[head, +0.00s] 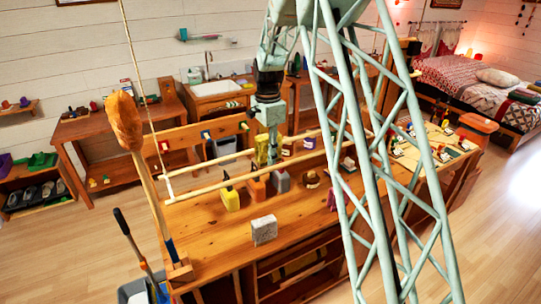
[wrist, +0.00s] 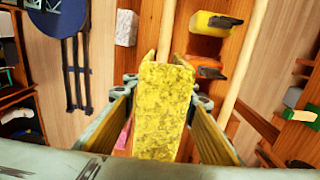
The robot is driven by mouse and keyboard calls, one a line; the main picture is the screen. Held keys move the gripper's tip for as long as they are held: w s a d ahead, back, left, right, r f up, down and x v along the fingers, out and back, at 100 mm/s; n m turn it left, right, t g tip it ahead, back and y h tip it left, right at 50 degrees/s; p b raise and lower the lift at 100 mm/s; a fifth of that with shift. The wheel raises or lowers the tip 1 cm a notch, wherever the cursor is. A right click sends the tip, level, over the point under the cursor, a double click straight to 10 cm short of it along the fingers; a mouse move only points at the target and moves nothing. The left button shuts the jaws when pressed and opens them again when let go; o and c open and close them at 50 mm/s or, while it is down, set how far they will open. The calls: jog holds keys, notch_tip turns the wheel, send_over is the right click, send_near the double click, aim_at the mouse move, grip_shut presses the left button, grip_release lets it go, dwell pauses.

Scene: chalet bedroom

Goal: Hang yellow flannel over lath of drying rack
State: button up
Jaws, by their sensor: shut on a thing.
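My gripper (wrist: 163,105) is shut on the yellow flannel (wrist: 163,110), a mottled yellow piece standing out between the fingers in the wrist view. The drying rack has pale wooden laths, a near one (head: 215,187) and a far one (head: 215,162), joined by a white end bar (head: 165,180). In the wrist view one lath (wrist: 167,28) runs up to behind the flannel and another lath (wrist: 243,65) lies to its right. Contact between flannel and lath cannot be told.
A rope (head: 133,55) runs up from the rack's left end. A brown-headed pole (head: 124,122) stands near that end.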

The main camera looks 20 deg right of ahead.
jog(key=shift+s+a, duration=0.25)
jog(key=shift+a, duration=1.8)
jog(key=shift+s+a, duration=0.25)
jog(key=shift+a, duration=1.85)
jog(key=shift+s+a, duration=0.25)
jog(key=shift+a, duration=1.8)
notch_tip(320, 180, down, 13)
jog(key=b, duration=0.7)
jog(key=shift+f, duration=0.2)
jog(key=o, duration=0.9)
jog(key=shift+r, duration=0.15)
jog(key=shift+r, duration=5.85)
